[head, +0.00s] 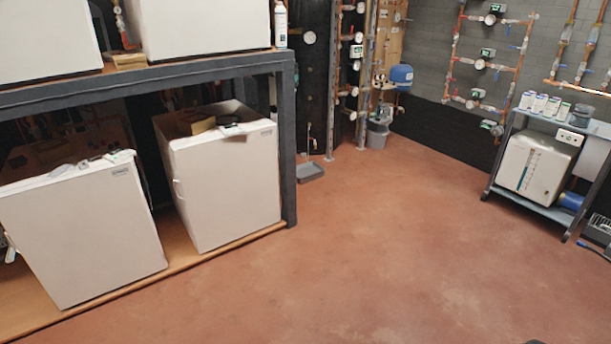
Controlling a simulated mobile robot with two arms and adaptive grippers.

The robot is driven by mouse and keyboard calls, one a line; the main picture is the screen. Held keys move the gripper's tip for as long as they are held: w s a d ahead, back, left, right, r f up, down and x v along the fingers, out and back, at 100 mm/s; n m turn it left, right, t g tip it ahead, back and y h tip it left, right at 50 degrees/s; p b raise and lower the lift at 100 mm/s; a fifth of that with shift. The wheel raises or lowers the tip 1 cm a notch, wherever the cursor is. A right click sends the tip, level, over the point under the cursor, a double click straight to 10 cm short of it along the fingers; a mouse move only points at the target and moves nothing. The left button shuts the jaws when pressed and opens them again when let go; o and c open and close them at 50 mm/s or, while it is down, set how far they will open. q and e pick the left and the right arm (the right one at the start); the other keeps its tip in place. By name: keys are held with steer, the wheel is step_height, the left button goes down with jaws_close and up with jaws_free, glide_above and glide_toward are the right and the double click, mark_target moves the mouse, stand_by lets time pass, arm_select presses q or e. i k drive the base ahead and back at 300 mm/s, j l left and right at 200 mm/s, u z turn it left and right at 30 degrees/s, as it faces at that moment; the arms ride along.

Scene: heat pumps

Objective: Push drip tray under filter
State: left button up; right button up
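A small, shallow grey drip tray (310,172) lies on the floor in the head view, just right of the dark rack's front post. Behind and above it, thin piping (308,140) comes down the dark wall panel. I cannot clearly tell which fitting there is the filter. The tray appears to sit on the floor in front of this piping, but I cannot tell exactly how they line up.
A dark rack (290,150) with white heat pump units (225,180) stands at left. A grey bucket (377,135) stands by the back wall, below a blue tank (401,75). A wheeled cart (545,208) stands at right. The reddish floor (370,240) between is clear.

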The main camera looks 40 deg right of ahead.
mark_target(307, 172)
steer(key=i+l+z, duration=1)
steer(key=i+z, duration=0.25)
steer(key=i, duration=0.25)
steer(key=i+l+z, duration=0.1)
steer(key=i+z, duration=0.15)
steer(key=i, duration=0.8)
steer(key=i+j+z, duration=0.25)
steer(key=i, duration=0.8)
steer(key=i+l, duration=0.1)
steer(key=i, duration=0.5)
steer(key=i+l, duration=0.15)
steer(key=i, duration=0.5)
steer(key=i+u, duration=0.4)
steer(key=i+l+u, duration=0.15)
steer(key=u, duration=0.3)
steer(key=i+l+u, duration=0.25)
steer(key=u, duration=0.15)
steer(key=i+l, duration=0.05)
